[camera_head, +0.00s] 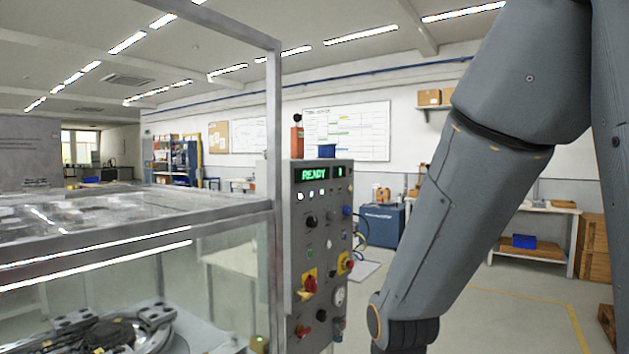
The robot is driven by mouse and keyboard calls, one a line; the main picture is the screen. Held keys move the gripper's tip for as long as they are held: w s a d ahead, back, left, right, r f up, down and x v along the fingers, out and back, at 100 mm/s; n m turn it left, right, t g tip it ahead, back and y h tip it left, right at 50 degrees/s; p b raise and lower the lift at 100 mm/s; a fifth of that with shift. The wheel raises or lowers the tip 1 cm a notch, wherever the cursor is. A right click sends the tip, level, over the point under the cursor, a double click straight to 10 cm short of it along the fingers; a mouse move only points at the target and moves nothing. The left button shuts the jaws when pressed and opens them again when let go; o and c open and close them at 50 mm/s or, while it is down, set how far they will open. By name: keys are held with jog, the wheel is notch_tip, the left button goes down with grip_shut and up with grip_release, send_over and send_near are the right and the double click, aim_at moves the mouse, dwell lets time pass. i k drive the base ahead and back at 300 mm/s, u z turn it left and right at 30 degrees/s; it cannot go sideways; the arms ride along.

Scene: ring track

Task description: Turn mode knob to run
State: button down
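A grey control panel (298,240) stands upright at the corner of the glazed machine. Its green display (315,174) reads READY. A black knob (311,221) sits in the upper middle of the panel. A red rotary handle on a yellow plate (310,284) is lower down, with a red button (347,262) to its right. Another black knob (322,315) is near the bottom. The labels are too small to read, so I cannot tell which is the mode knob or where it points. My grey arm hangs to the right of the panel; its gripper is out of view.
The glazed machine enclosure (150,238) with metal framing fills the left side. A blue cabinet (381,228) and a workbench (534,229) stand behind. Open floor lies right of the panel, with a yellow line (578,325) on it.

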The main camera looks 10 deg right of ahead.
aim_at(312, 221)
jog(key=k, duration=1.25)
jog(key=z, duration=0.7)
jog(key=i, duration=1.25)
jog(key=u, duration=0.6)
jog(key=i, duration=0.45)
jog(key=u, duration=0.4)
